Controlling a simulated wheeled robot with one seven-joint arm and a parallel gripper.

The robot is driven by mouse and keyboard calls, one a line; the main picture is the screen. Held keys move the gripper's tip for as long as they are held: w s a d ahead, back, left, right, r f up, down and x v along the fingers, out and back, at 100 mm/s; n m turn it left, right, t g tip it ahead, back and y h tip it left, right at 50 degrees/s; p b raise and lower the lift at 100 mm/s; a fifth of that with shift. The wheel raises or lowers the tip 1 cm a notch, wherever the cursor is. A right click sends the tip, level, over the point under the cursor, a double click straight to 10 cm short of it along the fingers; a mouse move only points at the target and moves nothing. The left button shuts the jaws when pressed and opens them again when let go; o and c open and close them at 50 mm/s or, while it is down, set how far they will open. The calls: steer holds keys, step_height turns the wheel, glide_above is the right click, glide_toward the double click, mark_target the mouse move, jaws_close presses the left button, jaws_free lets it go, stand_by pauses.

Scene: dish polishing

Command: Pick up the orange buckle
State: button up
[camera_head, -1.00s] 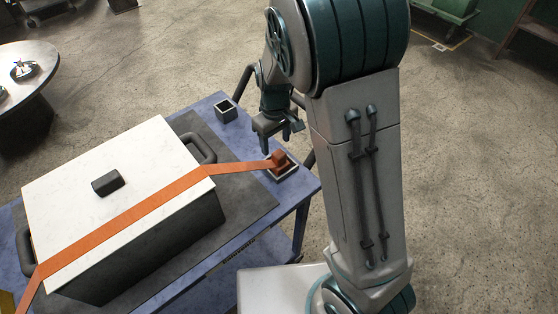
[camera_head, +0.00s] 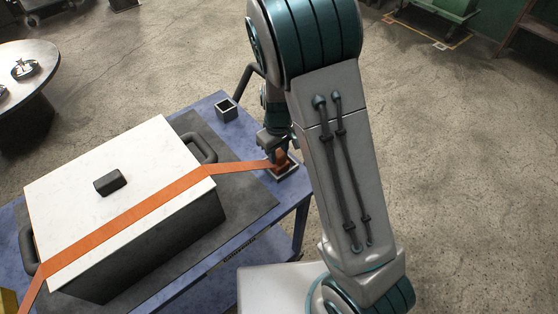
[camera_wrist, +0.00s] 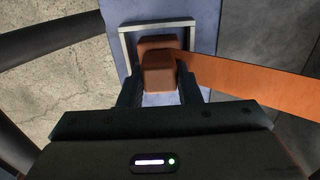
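The orange buckle (camera_wrist: 158,72) is a small brown-orange block at the end of the orange strap (camera_wrist: 250,88). It sits in a square pale-rimmed holder (camera_wrist: 122,48) at the table's right corner; the head view shows the buckle (camera_head: 281,160) partly hidden by my gripper. My gripper (camera_wrist: 160,90) is directly over it, open, with one dark finger on each side of the buckle. I cannot tell whether the fingers touch it. The head view also shows my gripper (camera_head: 275,152) low at the holder.
The strap runs across a large white-lidded box (camera_head: 75,190) with dark handles (camera_head: 198,147) on the blue table (camera_head: 225,250). A small empty square holder (camera_head: 227,110) stands at the far edge. A dark curved rail (camera_head: 243,80) rises behind the table.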

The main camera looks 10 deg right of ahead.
mark_target(279, 152)
steer(key=shift+r, duration=0.1)
steer(key=shift+r, duration=0.45)
step_height(279, 152, up, 3)
steer(key=shift+s+r+b, duration=0.1)
steer(key=shift+r+b, duration=0.05)
steer(key=shift+b, duration=0.15)
steer(key=s+d+r+b, duration=0.1)
steer(key=s+d+r, duration=0.5)
steer(key=s, duration=0.3)
steer(key=shift+s+d+r, duration=0.2)
steer(key=shift+s+d, duration=0.05)
